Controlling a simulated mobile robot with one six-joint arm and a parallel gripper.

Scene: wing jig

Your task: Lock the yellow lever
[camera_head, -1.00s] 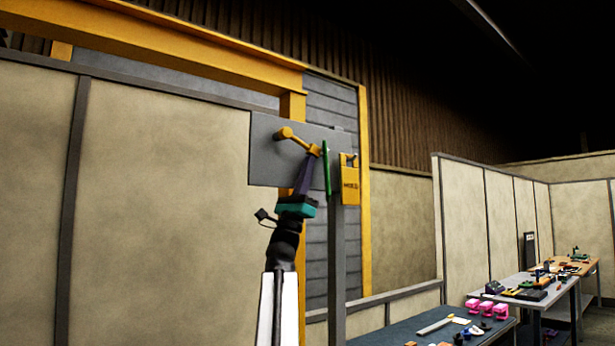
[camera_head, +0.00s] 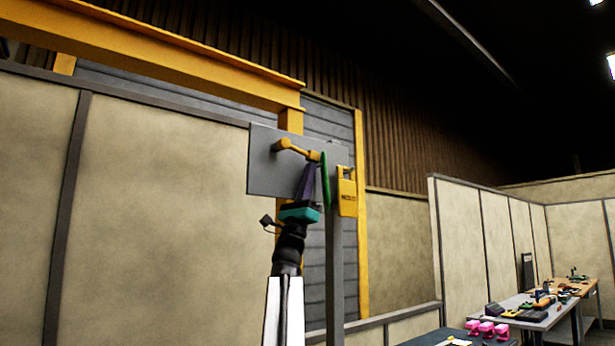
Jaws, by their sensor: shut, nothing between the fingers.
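The yellow lever (camera_head: 298,150) is mounted on a grey plate (camera_head: 262,180) on a post. Its knob end is at the left, and its arm slants slightly down to the right. My gripper (camera_head: 309,168), with purple fingers and a teal body, points up from below at the lever's right end. The fingers look shut and empty. They overlap the lever's right end in the picture; I cannot tell whether they touch it. A green upright piece (camera_head: 325,180) stands just right of the fingers. A yellow padlock-like tag (camera_head: 347,192) hangs right of it.
A grey post (camera_head: 335,270) stands close to the right of my arm. A yellow beam frame (camera_head: 180,55) and beige wall panels (camera_head: 160,220) are behind. Tables with parts, including pink blocks (camera_head: 487,328), stand at the lower right.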

